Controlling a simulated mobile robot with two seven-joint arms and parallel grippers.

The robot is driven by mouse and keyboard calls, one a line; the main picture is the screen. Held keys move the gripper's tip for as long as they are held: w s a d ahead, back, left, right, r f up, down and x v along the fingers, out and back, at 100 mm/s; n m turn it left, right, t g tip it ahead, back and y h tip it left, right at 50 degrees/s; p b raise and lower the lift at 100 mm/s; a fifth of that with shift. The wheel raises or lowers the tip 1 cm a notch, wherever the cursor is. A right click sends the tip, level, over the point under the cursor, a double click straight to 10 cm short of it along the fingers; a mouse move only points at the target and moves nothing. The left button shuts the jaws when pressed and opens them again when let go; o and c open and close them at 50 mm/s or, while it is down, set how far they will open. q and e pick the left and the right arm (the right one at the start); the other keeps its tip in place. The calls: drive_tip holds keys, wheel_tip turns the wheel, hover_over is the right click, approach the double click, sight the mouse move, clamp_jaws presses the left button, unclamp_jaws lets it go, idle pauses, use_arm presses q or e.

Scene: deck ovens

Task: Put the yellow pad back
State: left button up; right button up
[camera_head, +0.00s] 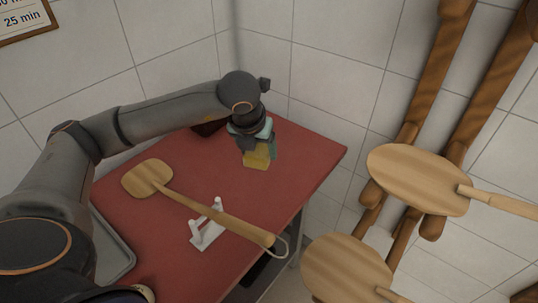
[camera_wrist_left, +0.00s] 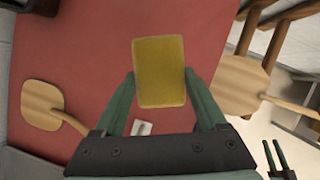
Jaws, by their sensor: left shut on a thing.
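The yellow pad (camera_head: 257,157) is a small block near the far end of the red table. My left gripper (camera_head: 256,146) is above it, pointing down, shut on it. In the left wrist view the pad (camera_wrist_left: 160,71) sits between the two green fingertips, its broad face toward the camera. I cannot tell whether its underside touches the table. My right gripper (camera_wrist_left: 272,153) shows small at the lower right of the left wrist view, its two fingers apart with nothing seen between them. It is not in the head view.
A wooden peel (camera_head: 147,178) lies on the red table (camera_head: 190,170), its handle resting by a white stand (camera_head: 207,225). A dark brown item (camera_head: 208,128) is behind my left wrist. A grey tray (camera_head: 112,250) is at the left edge. More peels (camera_head: 415,178) hang at the right wall.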

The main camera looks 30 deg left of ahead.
use_arm(q)
drive_tip(key=w, duration=0.1)
drive_tip(key=w+f, duration=0.1)
drive_tip(key=w+a, duration=0.1)
drive_tip(key=shift+w+a+f+p, duration=0.1)
drive_tip(key=shift+w+f+p, duration=0.1)
drive_tip(key=shift+w+p, duration=0.15)
drive_tip(key=w+f, duration=0.1)
drive_tip(key=f, duration=0.1)
drive_tip(key=w+a+f, duration=0.1)
drive_tip(key=w+f, duration=0.2)
drive_tip(key=f, duration=0.1)
drive_tip(key=shift+w+a, duration=0.25)
drive_tip(key=shift+w, duration=0.15)
wheel_tip(320, 180, down, 3)
drive_tip(key=shift+w+a+f+p, duration=0.1)
drive_tip(key=shift+f+p, duration=0.1)
drive_tip(key=shift+p, duration=0.4)
drive_tip(key=o, duration=1.2)
drive_tip(key=shift+o, duration=0.2)
drive_tip(key=b+v, duration=0.1)
drive_tip(key=v, duration=1.1)
drive_tip(key=shift+r, duration=0.1)
